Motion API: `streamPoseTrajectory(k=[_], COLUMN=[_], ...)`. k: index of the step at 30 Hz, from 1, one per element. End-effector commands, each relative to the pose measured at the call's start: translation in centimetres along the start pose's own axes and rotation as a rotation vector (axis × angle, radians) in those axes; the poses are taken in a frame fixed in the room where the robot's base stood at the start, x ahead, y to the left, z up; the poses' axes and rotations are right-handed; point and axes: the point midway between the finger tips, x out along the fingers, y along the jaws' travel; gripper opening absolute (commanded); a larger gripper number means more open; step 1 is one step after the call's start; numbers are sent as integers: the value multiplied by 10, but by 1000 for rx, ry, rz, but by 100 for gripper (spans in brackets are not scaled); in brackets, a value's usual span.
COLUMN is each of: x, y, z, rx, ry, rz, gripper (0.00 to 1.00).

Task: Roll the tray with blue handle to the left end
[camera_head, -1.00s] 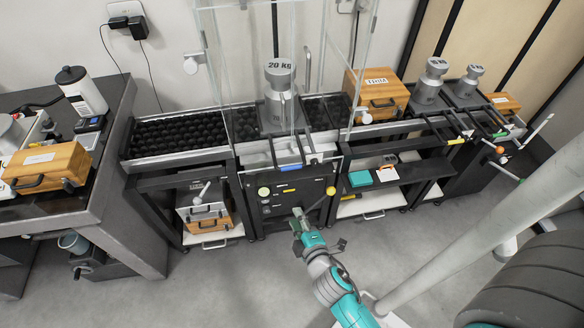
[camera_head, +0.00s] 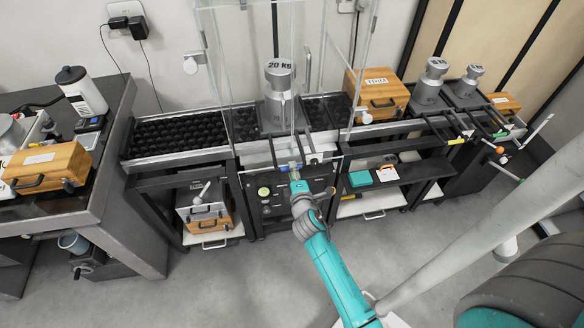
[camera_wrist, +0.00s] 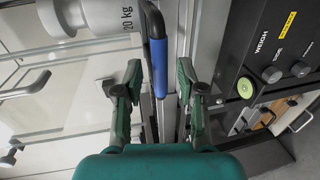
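The blue handle (camera_wrist: 160,68) of the tray shows clearly in the wrist view, lying lengthwise between the fingers. In the head view my gripper mostly covers it. The tray (camera_head: 277,133) carries a steel 20 kg weight (camera_head: 279,98) inside the glass enclosure, at the middle of the roller bench. My gripper (camera_head: 294,168) is at the front of the weighing station. In the wrist view my gripper (camera_wrist: 158,78) is open, with one finger each side of the handle and a visible gap to both.
Black ball rollers (camera_head: 180,134) lie free to the left of the enclosure. Glass panels (camera_head: 240,70) stand around the weight. A wooden case (camera_head: 378,94) and smaller weights (camera_head: 430,85) stand to the right. The control panel (camera_wrist: 265,65) is close to the right finger.

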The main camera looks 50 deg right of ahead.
Motion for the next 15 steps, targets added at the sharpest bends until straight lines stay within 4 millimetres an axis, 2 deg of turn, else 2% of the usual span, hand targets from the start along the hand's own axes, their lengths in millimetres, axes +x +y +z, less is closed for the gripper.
streamPoseTrajectory(k=[6,15], x=[22,27], y=[0,-1], z=[0,0], rx=[0,0], ry=[-1,0], rz=[0,-1], gripper=[39,39])
